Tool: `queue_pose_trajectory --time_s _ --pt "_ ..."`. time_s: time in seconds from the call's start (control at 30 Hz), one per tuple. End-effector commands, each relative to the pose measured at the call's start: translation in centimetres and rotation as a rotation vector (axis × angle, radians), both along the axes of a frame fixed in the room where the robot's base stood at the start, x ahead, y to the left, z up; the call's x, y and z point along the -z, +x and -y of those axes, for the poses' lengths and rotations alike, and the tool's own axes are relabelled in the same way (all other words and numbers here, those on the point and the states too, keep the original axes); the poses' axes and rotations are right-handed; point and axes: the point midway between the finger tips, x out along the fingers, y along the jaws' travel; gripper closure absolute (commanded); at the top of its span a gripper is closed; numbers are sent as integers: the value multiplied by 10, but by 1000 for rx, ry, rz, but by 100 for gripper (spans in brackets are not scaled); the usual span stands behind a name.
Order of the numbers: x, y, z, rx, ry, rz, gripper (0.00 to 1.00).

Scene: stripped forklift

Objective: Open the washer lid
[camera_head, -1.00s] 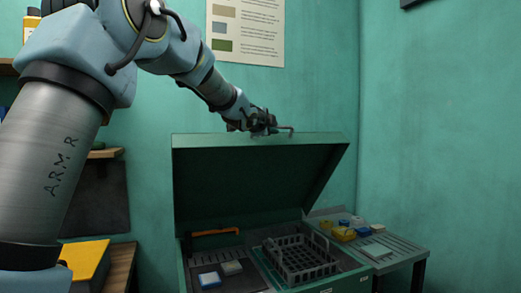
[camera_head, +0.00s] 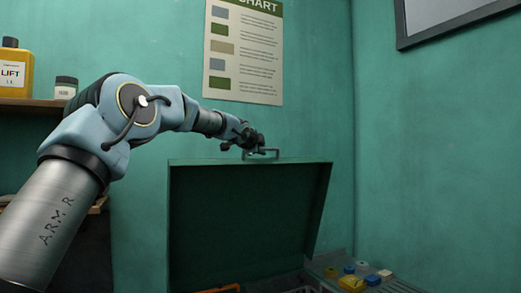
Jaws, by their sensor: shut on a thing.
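The green washer lid (camera_head: 245,215) stands raised and steep, its dark inner face toward me. A thin metal handle (camera_head: 268,151) sits on its top edge. My gripper (camera_head: 256,148) is at this handle, shut on it, at the middle of the top edge. The fingertips are small and dark, so the exact grip is hard to make out. The washer body is mostly below the picture; only a bit of an orange item (camera_head: 222,288) inside shows at the bottom edge.
A wall chart (camera_head: 243,50) hangs behind the lid. A shelf (camera_head: 30,105) with a yellow bottle (camera_head: 15,72) and a jar (camera_head: 66,88) is at left. Small coloured containers (camera_head: 352,283) sit low right of the lid. A framed panel (camera_head: 455,18) hangs upper right.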

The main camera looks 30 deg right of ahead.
Motion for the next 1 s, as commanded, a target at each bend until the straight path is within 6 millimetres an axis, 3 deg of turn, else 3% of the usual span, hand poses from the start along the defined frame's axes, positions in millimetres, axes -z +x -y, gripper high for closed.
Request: queue_pose_trajectory --time_s 0.57,0.6,0.8,1.0 --pt "-1 3 3 0 2 -15 100" --pt "-1 3 3 0 2 -15 78" --pt "-1 3 3 0 2 -15 56" --pt "-2 3 3 0 2 -13 53"
